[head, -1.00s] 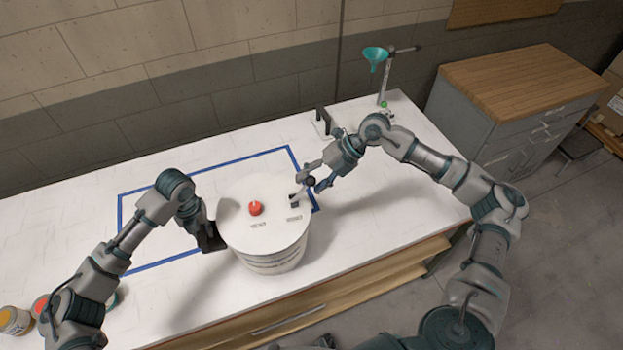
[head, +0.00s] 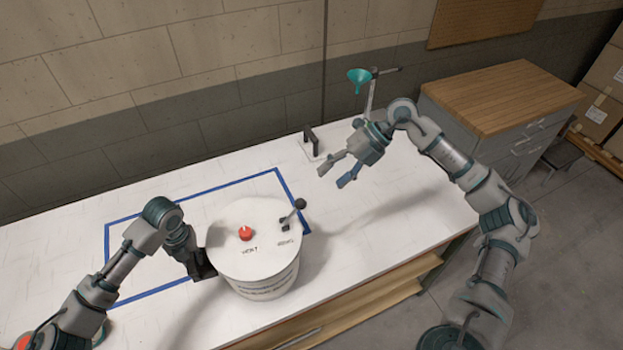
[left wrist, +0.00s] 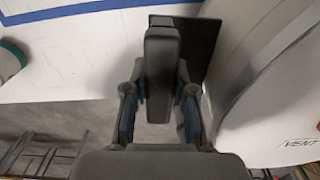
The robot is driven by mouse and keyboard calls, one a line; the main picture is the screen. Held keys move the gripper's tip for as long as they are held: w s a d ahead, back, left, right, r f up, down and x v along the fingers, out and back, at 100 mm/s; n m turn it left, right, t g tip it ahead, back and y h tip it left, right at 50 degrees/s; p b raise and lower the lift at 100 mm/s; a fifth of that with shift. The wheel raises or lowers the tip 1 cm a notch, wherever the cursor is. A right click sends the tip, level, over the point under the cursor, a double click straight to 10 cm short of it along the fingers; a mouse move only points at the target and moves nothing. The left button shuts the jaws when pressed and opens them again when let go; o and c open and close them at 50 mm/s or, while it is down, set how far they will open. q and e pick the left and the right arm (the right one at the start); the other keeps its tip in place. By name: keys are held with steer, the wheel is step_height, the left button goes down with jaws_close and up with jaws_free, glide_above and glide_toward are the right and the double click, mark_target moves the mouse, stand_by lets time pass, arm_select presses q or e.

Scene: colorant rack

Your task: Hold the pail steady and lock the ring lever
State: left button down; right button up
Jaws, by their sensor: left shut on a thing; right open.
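The white pail (head: 265,275) stands upright on the bench, with a red vent cap (head: 245,233) and the words VENT and RING on its lid. The ring lever (head: 292,214) rises from the lid's right side, slanting up to the right and ending in a dark round knob. My left gripper (head: 199,264) is shut on a dark handle-like piece at the pail's left side; in the left wrist view the dark piece (left wrist: 198,45) sits beside the pail wall (left wrist: 250,70). My right gripper (head: 333,177) is open and empty, behind and right of the lever, apart from it.
Blue tape (head: 150,293) outlines a rectangle on the white bench, and the pail covers part of it. A black bracket (head: 310,140) and a stand with a green funnel (head: 359,76) are at the back. The bench right of the pail is clear. A wood-topped cabinet (head: 500,85) stands beyond.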

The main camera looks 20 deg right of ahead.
arm_select(q)
steer(key=c, duration=0.9)
jaws_free()
steer(key=shift+o, duration=0.2)
steer(key=shift+d, duration=0.1)
step_height(320, 180, up, 12)
steer(key=shift+f, duration=0.1)
